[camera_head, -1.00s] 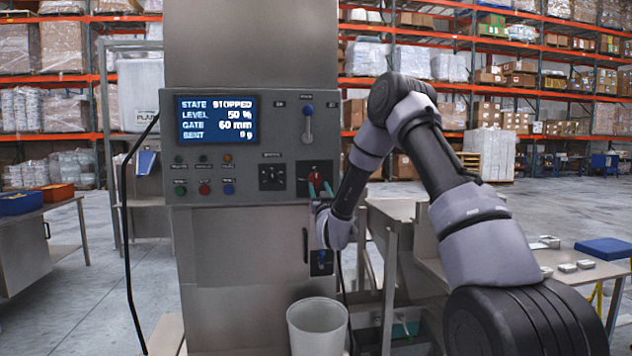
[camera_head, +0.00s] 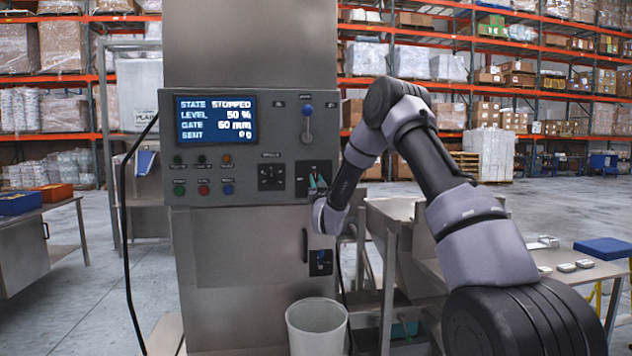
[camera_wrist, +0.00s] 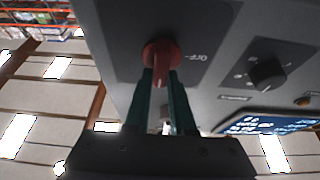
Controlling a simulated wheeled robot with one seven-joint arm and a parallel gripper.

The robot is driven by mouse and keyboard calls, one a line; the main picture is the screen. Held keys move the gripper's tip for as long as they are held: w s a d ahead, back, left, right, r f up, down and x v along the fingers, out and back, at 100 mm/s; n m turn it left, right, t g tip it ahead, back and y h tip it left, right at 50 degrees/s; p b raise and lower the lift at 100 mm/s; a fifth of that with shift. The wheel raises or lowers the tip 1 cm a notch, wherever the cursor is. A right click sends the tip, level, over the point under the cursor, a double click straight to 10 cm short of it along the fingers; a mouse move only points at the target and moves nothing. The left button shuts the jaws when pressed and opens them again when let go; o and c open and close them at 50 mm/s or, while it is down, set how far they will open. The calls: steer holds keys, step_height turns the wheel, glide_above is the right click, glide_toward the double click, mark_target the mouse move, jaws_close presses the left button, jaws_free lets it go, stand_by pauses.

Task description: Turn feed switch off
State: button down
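The feed switch is a red rotary knob (camera_wrist: 161,54) on a dark plate of the grey control panel (camera_head: 220,105). In the wrist view an OFF mark is to the right of the knob, and the knob's handle points down between my fingers, not at that mark. My gripper (camera_wrist: 162,80) has its two teal fingers close on both sides of the handle, seemingly touching it. In the head view my gripper (camera_head: 317,181) is at the panel's lower right and hides most of the knob. The screen (camera_head: 216,120) reads STATE STOPPED, LEVEL 50 %, GATE 60 mm.
A black selector knob (camera_head: 271,176) is left of the switch, and a blue-topped lever (camera_head: 307,122) is above it. A steel table (camera_head: 575,270) stands at the right.

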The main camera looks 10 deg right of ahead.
steer(key=shift+n, duration=0.3)
steer(key=shift+a+f+n+g+y, duration=0.1)
steer(key=shift+n+g+y, duration=0.95)
steer(key=shift+n, duration=2.55)
steer(key=shift+a+f+n+g+y, duration=0.1)
steer(key=shift+n+g+y, duration=1)
steer(key=shift+n, duration=2.5)
steer(key=shift+a+f+n+g+y, duration=0.1)
steer(key=shift+n+g+y, duration=0.95)
steer(key=shift+n, duration=2.55)
steer(key=shift+t+y, duration=0.3)
steer(key=c, duration=0.8)
jaws_free()
steer(key=shift+o, duration=0.2)
